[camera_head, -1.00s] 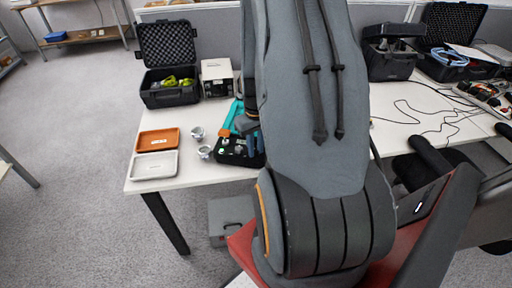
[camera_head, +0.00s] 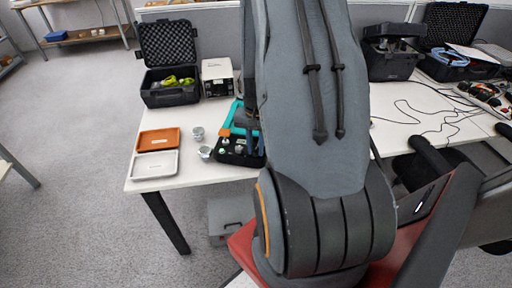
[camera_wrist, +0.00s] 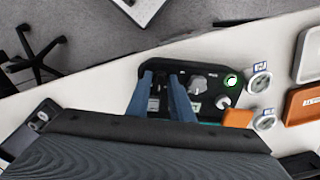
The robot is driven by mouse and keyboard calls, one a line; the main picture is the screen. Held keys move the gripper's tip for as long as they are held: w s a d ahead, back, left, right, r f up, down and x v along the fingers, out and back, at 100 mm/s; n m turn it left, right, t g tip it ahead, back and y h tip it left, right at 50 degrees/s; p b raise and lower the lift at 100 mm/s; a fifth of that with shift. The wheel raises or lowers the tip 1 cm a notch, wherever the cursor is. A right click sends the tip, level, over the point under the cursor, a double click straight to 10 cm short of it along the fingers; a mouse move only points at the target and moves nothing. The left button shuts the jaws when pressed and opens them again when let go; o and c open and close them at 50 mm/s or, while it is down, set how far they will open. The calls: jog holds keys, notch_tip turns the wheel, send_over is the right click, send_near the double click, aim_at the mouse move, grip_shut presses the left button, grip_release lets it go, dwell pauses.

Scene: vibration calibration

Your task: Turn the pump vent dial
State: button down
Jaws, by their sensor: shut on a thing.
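The black pump panel (camera_head: 232,158) lies on the white table in the head view, partly hidden by my arm. In the wrist view the panel (camera_wrist: 206,70) carries a grey knob (camera_wrist: 201,84), a green-lit round part (camera_wrist: 231,81) and a smaller pale knob (camera_wrist: 222,101). My gripper (camera_wrist: 161,76) has its two blue fingers down over the panel's left part. The fingers are shut on a small part there, which I take as the vent dial; it is mostly hidden between them. The grey knob stands just right of the fingers, apart from them.
Two small round grey gauges (camera_wrist: 260,82) (camera_wrist: 265,121) stand beside the panel. An orange tray (camera_head: 158,139) and a white tray (camera_head: 154,166) lie at the table's left end. An open black case (camera_head: 169,88) and a pale box (camera_head: 218,77) stand behind.

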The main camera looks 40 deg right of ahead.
aim_at(256, 150)
jog(key=m, duration=0.4)
jog(key=shift+m, duration=0.3)
jog(key=shift+m+b, duration=0.3)
jog(key=shift+m, duration=1.6)
jog(key=c, duration=1.6)
grip_release()
jog(key=shift+o, duration=0.2)
jog(key=shift+r+b, duration=0.75)
jog(key=shift+r, duration=3.2)
